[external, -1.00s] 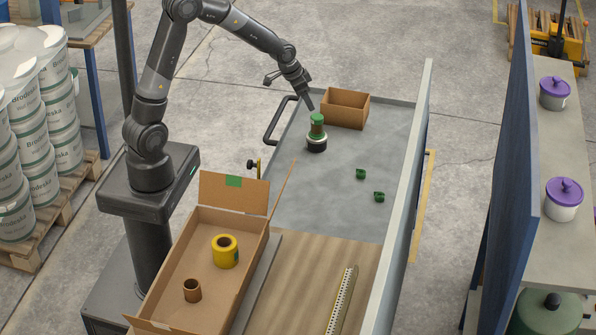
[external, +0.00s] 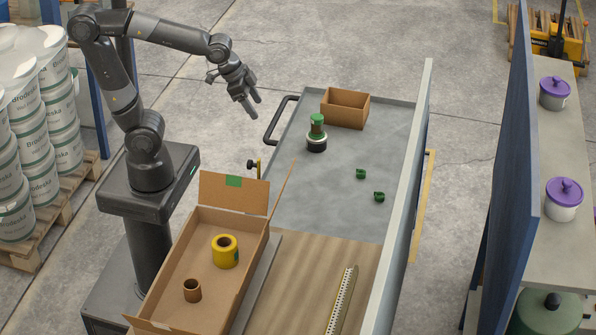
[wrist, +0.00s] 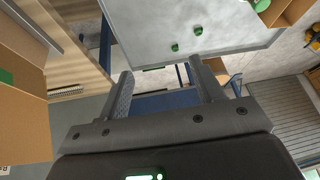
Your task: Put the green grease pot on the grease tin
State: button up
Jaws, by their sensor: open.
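The green grease pot (external: 317,122) stands upright on top of the grease tin (external: 316,144), a short dark tin with a pale band, on the grey part of the bench. My gripper (external: 254,107) is in the air to the left of this stack, clear of it. It is open and empty, and its two fingers also show apart in the wrist view (wrist: 160,72). In the wrist view a green piece (wrist: 262,5) is cut off at the top edge; it may be the pot. The tin cannot be made out there.
A small open cardboard box (external: 345,109) stands just behind the stack. Two small green pieces (external: 361,174) lie to the right. A large open carton (external: 180,262) with a yellow tape roll (external: 225,251) stands in front. A low wall (external: 402,190) edges the bench's right side.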

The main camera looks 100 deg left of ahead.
jog(key=s+d+m+h, duration=0.1)
jog(key=s+d, duration=0.6)
jog(key=s, duration=0.2)
jog(key=shift+r+m+t, duration=0.3)
jog(key=shift+r+m, duration=0.1)
jog(key=shift+r, duration=0.05)
jog(key=shift+d, duration=0.1)
dwell(0.5)
